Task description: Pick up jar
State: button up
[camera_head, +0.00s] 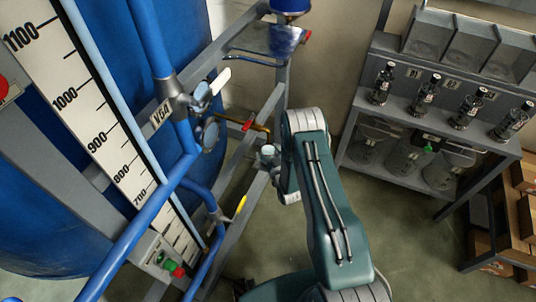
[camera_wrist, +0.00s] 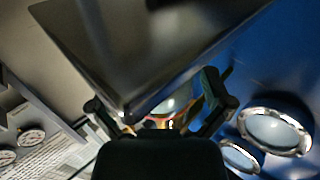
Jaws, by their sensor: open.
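Several small clear jars with dark caps stand in a row on the grey shelf in the head view, among them one at the left end (camera_head: 382,84) and one at the right end (camera_head: 513,122). A bluish, see-through vessel (camera_head: 285,42) sits on a metal platform (camera_head: 252,40) under a blue outlet; I cannot tell whether it is a jar. In the wrist view my gripper (camera_wrist: 160,110) is open, its dark fingers apart. A pale glassy shape shows between and beyond them, partly hidden; I cannot tell what it is. The head view does not clearly show the fingers.
A blue tank (camera_head: 40,225) with a scale, blue pipes and a grey frame fills the left. A dark flat plate (camera_wrist: 130,50) spans the top of the wrist view. Boxes (camera_head: 524,215) stand far right. Some floor is clear.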

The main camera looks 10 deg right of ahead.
jog(key=c, duration=1.2)
